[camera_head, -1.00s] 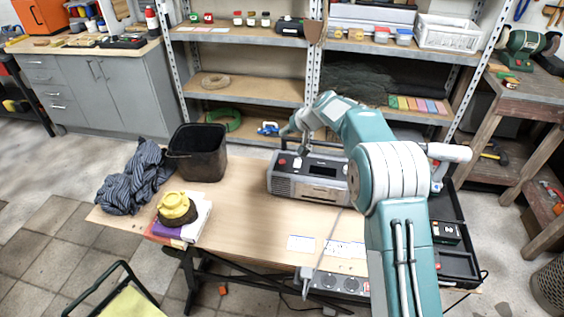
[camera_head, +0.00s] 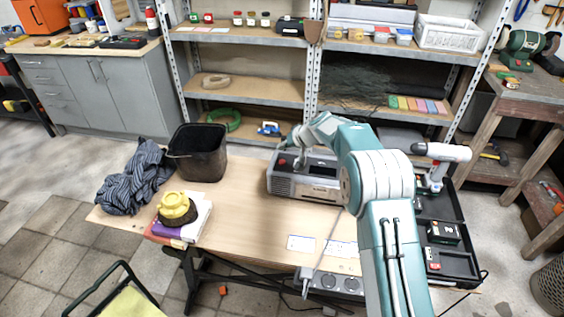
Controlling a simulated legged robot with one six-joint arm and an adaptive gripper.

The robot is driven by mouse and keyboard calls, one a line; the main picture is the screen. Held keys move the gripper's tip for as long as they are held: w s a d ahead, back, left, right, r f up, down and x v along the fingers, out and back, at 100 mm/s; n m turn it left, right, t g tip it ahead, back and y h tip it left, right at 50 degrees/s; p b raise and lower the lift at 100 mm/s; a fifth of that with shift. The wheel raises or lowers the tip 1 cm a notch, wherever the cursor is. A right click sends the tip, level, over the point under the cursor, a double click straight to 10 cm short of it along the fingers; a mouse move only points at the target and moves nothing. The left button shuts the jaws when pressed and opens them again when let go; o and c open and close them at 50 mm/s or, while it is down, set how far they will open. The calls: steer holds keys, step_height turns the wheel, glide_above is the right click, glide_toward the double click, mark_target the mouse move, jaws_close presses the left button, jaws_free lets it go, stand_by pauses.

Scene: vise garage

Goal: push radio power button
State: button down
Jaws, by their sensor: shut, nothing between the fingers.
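The radio (camera_head: 306,187) is a grey box with a dark top panel, standing near the back edge of the wooden table. A red button (camera_head: 282,162) shows on its top left. My arm hides the radio's right end.
A black bin (camera_head: 198,153), a striped cloth (camera_head: 135,180) and a yellow-topped brush (camera_head: 176,207) on books stand on the table's left. An open black toolbox (camera_head: 461,262) lies at the right. A power strip (camera_head: 331,281) sits at the front. The table's middle is clear.

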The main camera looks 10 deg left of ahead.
mark_target(283, 162)
steer(key=shift+f, duration=1.85)
steer(key=shift+f, duration=0.3)
steer(key=shift+s+f, duration=0.1)
steer(key=shift+f, duration=0.4)
stand_by(0.8)
steer(key=shift+r, duration=0.9)
steer(key=shift+r, duration=2.5)
